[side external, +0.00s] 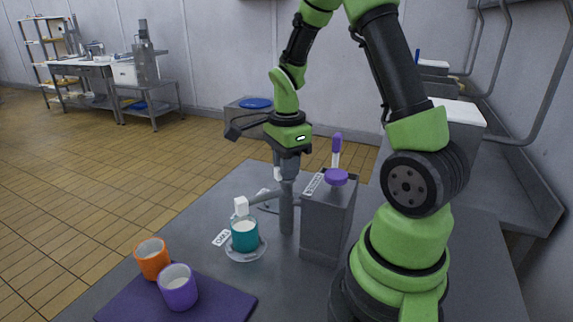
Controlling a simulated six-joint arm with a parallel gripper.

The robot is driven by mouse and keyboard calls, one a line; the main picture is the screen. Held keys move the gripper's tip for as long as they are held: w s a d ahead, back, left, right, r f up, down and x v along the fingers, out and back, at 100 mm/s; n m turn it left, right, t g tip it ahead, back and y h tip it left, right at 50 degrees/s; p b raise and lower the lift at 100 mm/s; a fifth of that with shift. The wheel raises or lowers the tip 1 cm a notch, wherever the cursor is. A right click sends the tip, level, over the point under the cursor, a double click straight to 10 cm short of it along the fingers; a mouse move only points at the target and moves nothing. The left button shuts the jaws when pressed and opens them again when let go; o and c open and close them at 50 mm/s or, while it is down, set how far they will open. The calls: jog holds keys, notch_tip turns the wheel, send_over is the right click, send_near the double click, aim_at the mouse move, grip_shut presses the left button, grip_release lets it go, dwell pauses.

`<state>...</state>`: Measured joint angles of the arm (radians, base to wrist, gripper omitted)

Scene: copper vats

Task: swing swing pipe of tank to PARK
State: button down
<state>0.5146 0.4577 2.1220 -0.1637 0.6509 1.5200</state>
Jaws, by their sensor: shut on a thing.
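The tank (325,225) is a grey box with a purple knob (336,177) on top and a purple-tipped lever (338,145) behind it. The swing pipe (287,210) has an upright grey post beside the tank's left side. Its side arm reaches left to a white block (241,206) above a teal cup (245,236) of white liquid. My gripper (288,168) is shut at the top of the post, from above; its fingertips are small and partly hidden. A small label (221,238) lies left of the cup; I cannot read PARK on any label.
The teal cup stands on a saucer (240,256). Another label lies behind the pipe arm. The tank stands close to my arm.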

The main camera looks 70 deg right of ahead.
jog(key=m, duration=0.5)
jog(key=shift+m, duration=0.4)
jog(key=m, duration=0.4)
jog(key=shift+m, duration=0.3)
dwell(0.3)
jog(key=c, duration=1.1)
grip_release()
jog(key=shift+r, duration=0.1)
